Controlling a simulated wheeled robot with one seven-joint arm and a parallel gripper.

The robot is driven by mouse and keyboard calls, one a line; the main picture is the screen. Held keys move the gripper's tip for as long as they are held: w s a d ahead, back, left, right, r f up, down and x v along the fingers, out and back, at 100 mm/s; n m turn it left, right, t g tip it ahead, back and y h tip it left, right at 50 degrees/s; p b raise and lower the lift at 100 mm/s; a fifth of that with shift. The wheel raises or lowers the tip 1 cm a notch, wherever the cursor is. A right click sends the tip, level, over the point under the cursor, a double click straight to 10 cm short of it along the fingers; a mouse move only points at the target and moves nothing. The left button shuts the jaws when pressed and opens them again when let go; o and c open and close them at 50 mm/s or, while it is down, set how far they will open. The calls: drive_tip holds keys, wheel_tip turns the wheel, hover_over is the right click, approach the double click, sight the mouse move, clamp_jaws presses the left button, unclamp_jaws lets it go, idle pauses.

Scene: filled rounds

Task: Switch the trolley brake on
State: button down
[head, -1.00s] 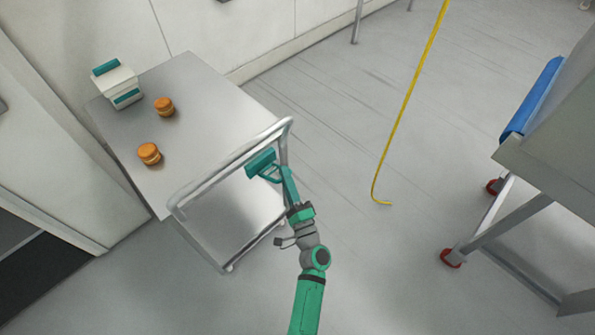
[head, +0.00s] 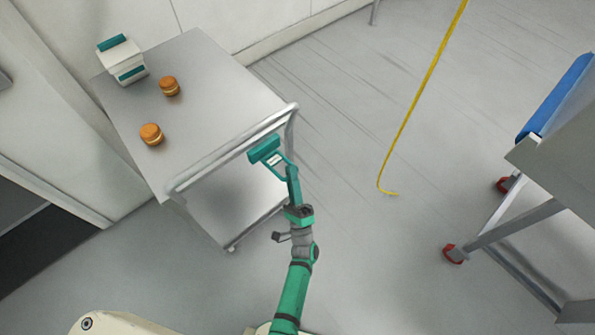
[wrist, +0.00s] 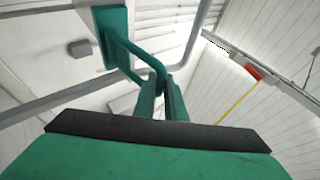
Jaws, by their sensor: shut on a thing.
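The trolley (head: 215,90) is a grey metal cart with a flat top, a lower shelf (head: 230,205) and a tubular push handle (head: 215,156) on its near side. I cannot make out a brake lever. A trolley foot (head: 232,246) shows at the near lower corner, too small to tell its brake state.
On the trolley top stand a white box with teal parts (head: 122,62) and two orange-lidded jars (head: 169,87) (head: 151,135). A bench with red-wheeled legs (head: 455,253) is at the right. A yellow floor line (head: 425,85) crosses the clear floor between.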

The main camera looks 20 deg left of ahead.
drive_tip(key=shift+w+a+f, duration=0.1)
drive_tip(key=shift+f, duration=0.1)
drive_tip(key=c, duration=1.8)
unclamp_jaws()
drive_tip(key=shift+d+f, duration=0.15)
drive_tip(key=shift+d, duration=0.1)
drive_tip(key=v, duration=1)
drive_tip(key=shift+s, duration=0.4)
